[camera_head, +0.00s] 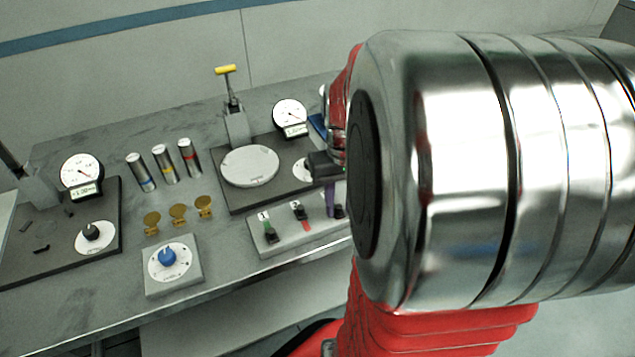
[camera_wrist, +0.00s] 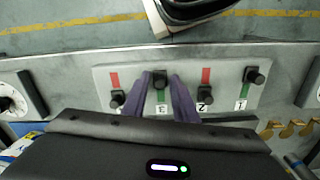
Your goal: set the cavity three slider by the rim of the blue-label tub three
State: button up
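The slider panel (camera_head: 285,243) is a grey block at the bench's front edge, with black knobs and red or green strips. In the wrist view its labels read 3, 2 and 1 from left to right, with another knob further left. The cavity three slider (camera_wrist: 160,79) has its knob at the far end, with green showing beside it. My gripper (camera_wrist: 161,77) has its two purple fingers on either side of this knob; whether they touch it is unclear. The blue-label tub (camera_head: 141,172) is the left of three silver cylinders; I cannot read a number on it.
Tubs with yellow (camera_head: 165,164) and red (camera_head: 189,157) bands stand beside it. Several brass tabs (camera_head: 178,214) and a blue dial (camera_head: 168,257) are in front. A round-plate fixture (camera_head: 250,167) and a gauge (camera_head: 290,115) stand behind the panel. My arm hides the right side.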

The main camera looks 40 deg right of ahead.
aim_at(339, 207)
jog(key=shift+o, duration=0.5)
jog(key=shift+w+r, duration=0.1)
jog(key=shift+r, duration=0.4)
notch_tip(339, 207, up, 13)
jog(key=shift+f, duration=0.15)
